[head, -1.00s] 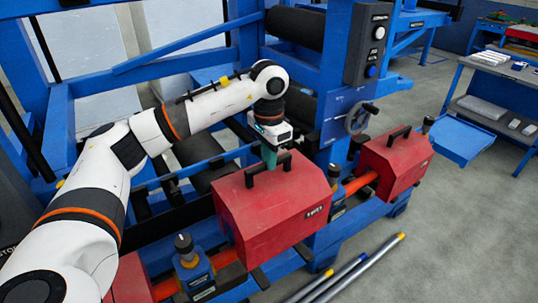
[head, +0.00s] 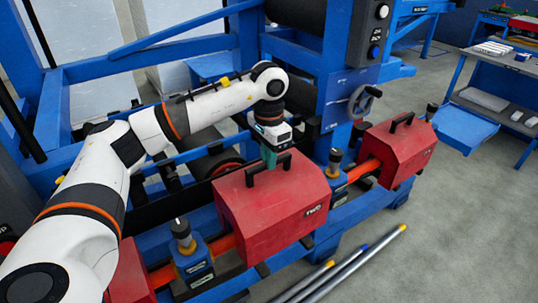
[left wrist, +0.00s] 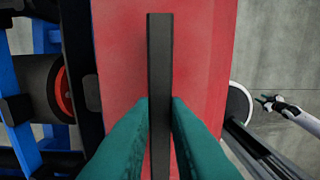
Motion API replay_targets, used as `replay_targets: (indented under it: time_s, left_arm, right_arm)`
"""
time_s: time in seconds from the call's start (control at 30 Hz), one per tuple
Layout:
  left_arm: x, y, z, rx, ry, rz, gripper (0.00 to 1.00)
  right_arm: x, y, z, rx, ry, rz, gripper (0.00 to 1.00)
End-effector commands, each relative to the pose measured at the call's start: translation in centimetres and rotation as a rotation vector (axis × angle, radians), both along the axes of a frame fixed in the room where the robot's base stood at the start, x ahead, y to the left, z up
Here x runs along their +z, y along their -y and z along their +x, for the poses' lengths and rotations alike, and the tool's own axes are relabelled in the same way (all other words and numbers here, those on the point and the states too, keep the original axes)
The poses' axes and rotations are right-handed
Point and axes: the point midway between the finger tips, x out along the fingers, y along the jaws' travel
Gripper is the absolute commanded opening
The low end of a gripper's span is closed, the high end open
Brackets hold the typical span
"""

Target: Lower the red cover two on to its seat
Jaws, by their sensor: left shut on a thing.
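The red cover two (head: 268,212) is a boxy lid with sloped edges, a white label on its front and a black handle (head: 268,168) on top. It is roughly level, between two other red covers above the blue rail. My left gripper (head: 270,157) is shut on the handle from above. In the left wrist view, its teal fingers (left wrist: 159,125) are on both sides of the black handle bar (left wrist: 159,60), with the red top (left wrist: 205,60) below. The seat is hidden under the cover, so contact cannot be told. My right gripper (left wrist: 264,103) shows small in that view.
Blue clamps with black knobs stand close on both sides, one at left (head: 190,252) and one at right (head: 337,172). Another red cover (head: 398,152) is at right. Metal bars (head: 345,272) lie on the floor in front. A handwheel (head: 362,102) is behind.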

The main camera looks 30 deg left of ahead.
Motion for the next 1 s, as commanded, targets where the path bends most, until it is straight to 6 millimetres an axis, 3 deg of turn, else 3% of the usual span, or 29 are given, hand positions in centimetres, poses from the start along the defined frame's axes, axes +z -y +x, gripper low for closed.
replay_targets:
  time_s: [1.0]
  left_arm:
    - [-5.2, 0.0, 0.1, 0.000, 0.004, -0.002, 0.00]
  right_arm:
    - [-4.0, -0.3, 0.1, -0.003, 0.001, 0.004, 0.36]
